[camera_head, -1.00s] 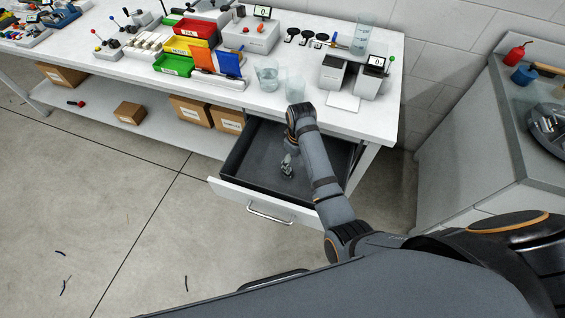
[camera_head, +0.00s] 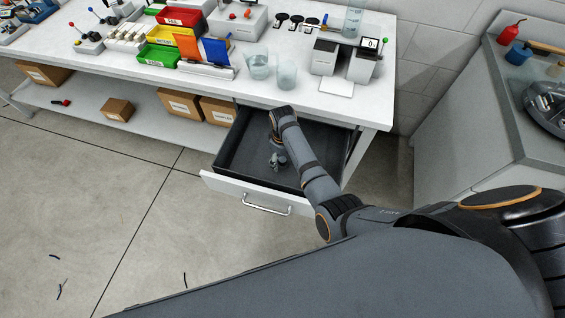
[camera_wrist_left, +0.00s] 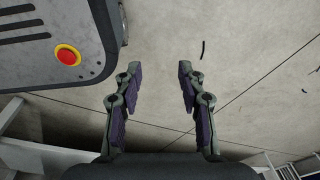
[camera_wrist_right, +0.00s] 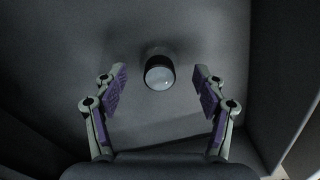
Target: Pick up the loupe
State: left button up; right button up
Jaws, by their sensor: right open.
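The loupe (camera_wrist_right: 159,70) shows in the right wrist view as a small black cylinder with a pale round lens, resting on the dark drawer floor. My right gripper (camera_wrist_right: 161,82) is open, with one finger on each side of the loupe's line and the loupe slightly beyond the fingertips. In the head view my right gripper (camera_head: 276,161) is down inside the open drawer (camera_head: 232,150), and the loupe cannot be made out there. My left gripper (camera_wrist_left: 158,75) is open and empty above the concrete floor in the left wrist view.
The drawer's side walls and front panel (camera_head: 240,190) surround my right gripper. The white bench top (camera_head: 310,100) overhangs the back of the drawer. Two clear beakers (camera_head: 287,75) stand near its front edge. Cardboard boxes (camera_head: 180,104) sit on the lower shelf.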

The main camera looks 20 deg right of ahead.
jog(key=shift+w+f, duration=0.1)
jog(key=shift+f, duration=0.65)
jog(key=c, duration=1.2)
jog(key=shift+r, duration=0.1)
